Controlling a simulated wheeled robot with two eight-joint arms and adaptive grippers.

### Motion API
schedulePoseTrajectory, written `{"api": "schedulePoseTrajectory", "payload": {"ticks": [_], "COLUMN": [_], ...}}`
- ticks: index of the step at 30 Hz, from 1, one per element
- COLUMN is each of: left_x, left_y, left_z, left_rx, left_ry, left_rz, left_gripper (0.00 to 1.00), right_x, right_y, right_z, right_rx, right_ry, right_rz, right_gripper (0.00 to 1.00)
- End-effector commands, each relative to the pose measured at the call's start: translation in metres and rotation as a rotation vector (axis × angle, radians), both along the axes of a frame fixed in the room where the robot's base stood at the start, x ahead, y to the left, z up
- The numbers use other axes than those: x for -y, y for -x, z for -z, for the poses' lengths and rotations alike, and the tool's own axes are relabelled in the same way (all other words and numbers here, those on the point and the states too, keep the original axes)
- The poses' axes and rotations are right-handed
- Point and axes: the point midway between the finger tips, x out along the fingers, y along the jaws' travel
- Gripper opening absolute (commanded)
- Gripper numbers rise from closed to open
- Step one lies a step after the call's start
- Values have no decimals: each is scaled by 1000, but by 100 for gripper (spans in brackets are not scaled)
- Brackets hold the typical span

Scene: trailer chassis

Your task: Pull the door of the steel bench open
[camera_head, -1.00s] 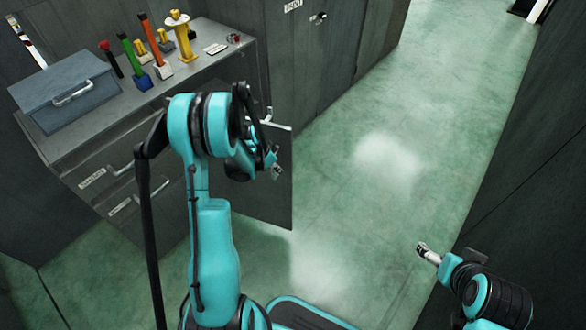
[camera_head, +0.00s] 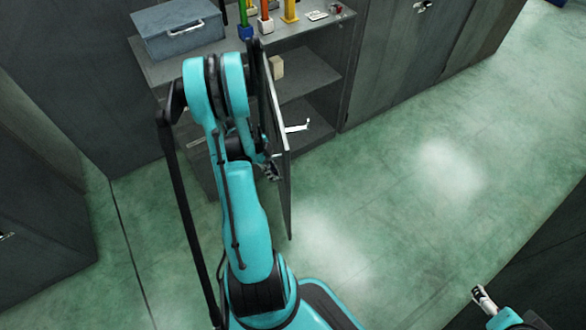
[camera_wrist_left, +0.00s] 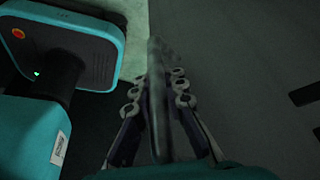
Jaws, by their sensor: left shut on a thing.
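The steel bench (camera_head: 326,60) stands at the top of the head view with its door (camera_head: 285,190) swung out, seen nearly edge-on. Shelves inside the bench show to the right of the door. A pale bar-like part (camera_head: 297,127) sticks out on the door's right side. My left gripper (camera_head: 271,170) is at the door's left side, partly hidden by my arm. In the left wrist view its fingers (camera_wrist_left: 157,92) lie on both sides of a grey panel edge, shut on the door. My right gripper (camera_head: 483,298) is at the lower right, away from the bench; its jaws are too small to judge.
A blue-grey box (camera_head: 180,32) and several coloured tools stand on the bench top. A small beige block (camera_head: 276,67) shows inside the bench. Dark cabinets (camera_head: 400,50) stand to the right. The green floor (camera_head: 400,215) right of the door is clear.

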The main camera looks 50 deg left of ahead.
Motion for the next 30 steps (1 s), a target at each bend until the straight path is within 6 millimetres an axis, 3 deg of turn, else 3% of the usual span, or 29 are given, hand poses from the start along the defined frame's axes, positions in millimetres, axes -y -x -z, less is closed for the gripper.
{"api": "schedulePoseTrajectory", "payload": {"ticks": [6, 19, 20, 22, 30], "left_x": [-9, -11, -11, -11, -12], "left_y": [17, 20, 20, 19, 19], "left_z": [1, 1, 1, 1, 0], "left_rx": [-4, -6, -6, -5, -3], "left_ry": [2, 3, 3, 2, 1], "left_rz": [0, 0, 0, 0, 0], "left_gripper": [0, 0, 17, 34, 34], "right_x": [0, 0, 0, 0, 0], "right_y": [0, 0, 0, 0, 0], "right_z": [0, 0, 0, 0, 0], "right_rx": [0, 0, 0, 0, 0], "right_ry": [0, 0, 0, 0, 0], "right_rz": [0, 0, 0, 0, 0], "right_gripper": [86, 86, 86, 86, 86]}}
